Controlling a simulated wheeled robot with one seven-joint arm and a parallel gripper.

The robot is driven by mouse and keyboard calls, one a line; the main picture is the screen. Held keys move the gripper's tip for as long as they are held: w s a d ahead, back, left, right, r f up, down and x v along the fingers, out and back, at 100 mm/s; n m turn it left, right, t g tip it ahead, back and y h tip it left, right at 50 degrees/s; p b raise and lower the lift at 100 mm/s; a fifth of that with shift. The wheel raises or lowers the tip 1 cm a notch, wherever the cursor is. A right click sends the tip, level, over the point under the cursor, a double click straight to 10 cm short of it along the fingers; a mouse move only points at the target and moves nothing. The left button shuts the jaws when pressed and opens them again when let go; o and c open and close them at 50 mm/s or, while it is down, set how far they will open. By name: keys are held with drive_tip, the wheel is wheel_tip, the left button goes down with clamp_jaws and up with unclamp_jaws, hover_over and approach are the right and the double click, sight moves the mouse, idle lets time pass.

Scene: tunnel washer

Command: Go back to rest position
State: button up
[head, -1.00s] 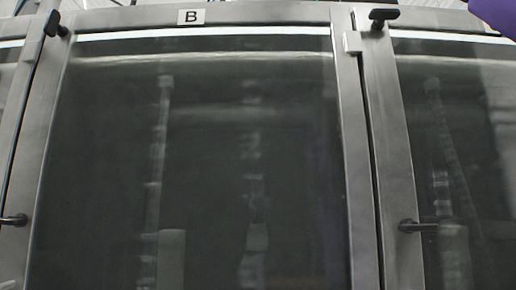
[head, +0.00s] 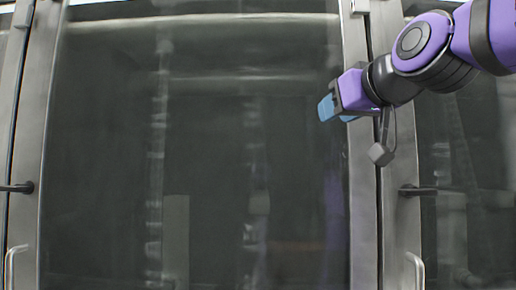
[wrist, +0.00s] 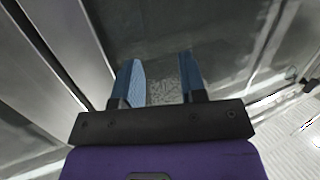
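My gripper (head: 326,107) is at the upper right of the head view, at the end of my purple and black arm. It is in front of the right frame post of the middle glass door (head: 200,150). In the wrist view my gripper (wrist: 160,78) shows two blue fingers spread apart with nothing between them.
A second glass door (head: 450,170) stands to the right, with a black latch handle (head: 418,191) and a metal pull handle (head: 415,270). Another black handle (head: 18,187) is at the left. The doors look shut. The space before the middle door is clear.

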drive_tip(key=s+d+f+m+g+h, duration=0.1)
drive_tip(key=s+d+f, duration=0.4)
drive_tip(key=f, duration=0.5)
drive_tip(key=s+d+f+m+g+h, duration=0.2)
drive_tip(key=s+d+f+g, duration=0.3)
drive_tip(key=f, duration=0.6)
drive_tip(key=s+d+f+m+g+h, duration=0.1)
drive_tip(key=s+d+f+g, duration=0.3)
drive_tip(key=f, duration=0.7)
drive_tip(key=shift+s+d+f+m+h, duration=0.2)
drive_tip(key=shift+s+d+m+h, duration=0.2)
drive_tip(key=shift+s+d+h, duration=0.55)
